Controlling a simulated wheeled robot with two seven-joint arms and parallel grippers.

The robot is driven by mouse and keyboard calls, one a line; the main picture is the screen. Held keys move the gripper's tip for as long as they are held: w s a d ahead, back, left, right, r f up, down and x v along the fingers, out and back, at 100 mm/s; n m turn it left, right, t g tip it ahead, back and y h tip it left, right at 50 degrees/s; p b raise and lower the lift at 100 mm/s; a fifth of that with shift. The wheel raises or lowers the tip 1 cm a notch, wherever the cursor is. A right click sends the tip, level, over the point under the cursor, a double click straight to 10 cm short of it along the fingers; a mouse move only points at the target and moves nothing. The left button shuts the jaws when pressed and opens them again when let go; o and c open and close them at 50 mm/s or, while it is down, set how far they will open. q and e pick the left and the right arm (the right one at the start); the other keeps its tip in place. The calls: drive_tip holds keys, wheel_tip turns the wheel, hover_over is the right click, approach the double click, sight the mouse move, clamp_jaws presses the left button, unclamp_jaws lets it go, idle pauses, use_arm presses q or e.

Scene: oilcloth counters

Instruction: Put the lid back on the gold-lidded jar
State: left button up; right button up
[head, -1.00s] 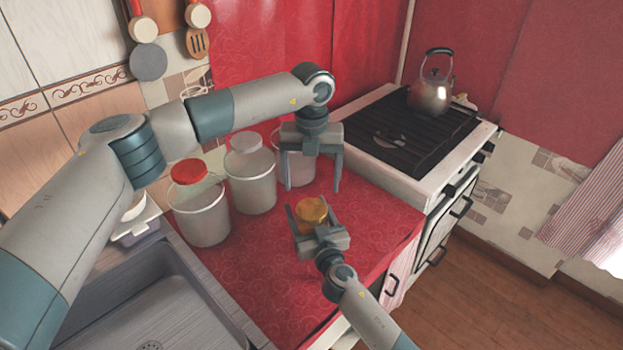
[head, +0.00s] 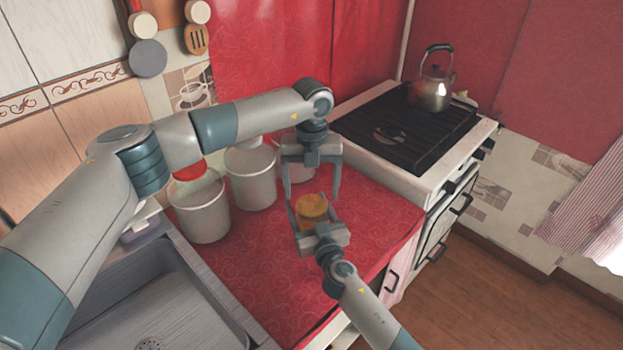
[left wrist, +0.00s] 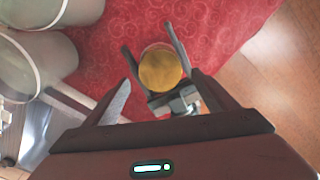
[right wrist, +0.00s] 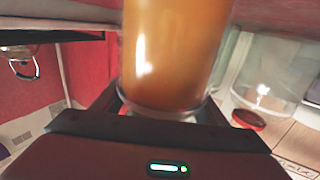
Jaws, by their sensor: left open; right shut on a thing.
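The gold-topped jar (head: 313,208) is between the fingers of my right gripper (head: 311,203), which is shut on it over the red counter. The right wrist view shows its amber side (right wrist: 175,50) close up, with a clear glassy band at its lower end in the picture. The left wrist view shows its round gold top (left wrist: 160,68). I cannot tell whether that top is a lid or the contents. My left gripper (head: 312,193) is open and empty, fingers down, just above the jar. No separate gold lid shows.
Two more jars (head: 251,180) (head: 298,172) stand behind. A sink (head: 150,310) is front left. A stove (head: 405,130) with a kettle (head: 430,92) is right.

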sight(311, 205)
use_arm(q)
drive_tip(key=shift+f, duration=2)
drive_tip(key=c, duration=1.1)
drive_tip(key=shift+c, duration=0.2)
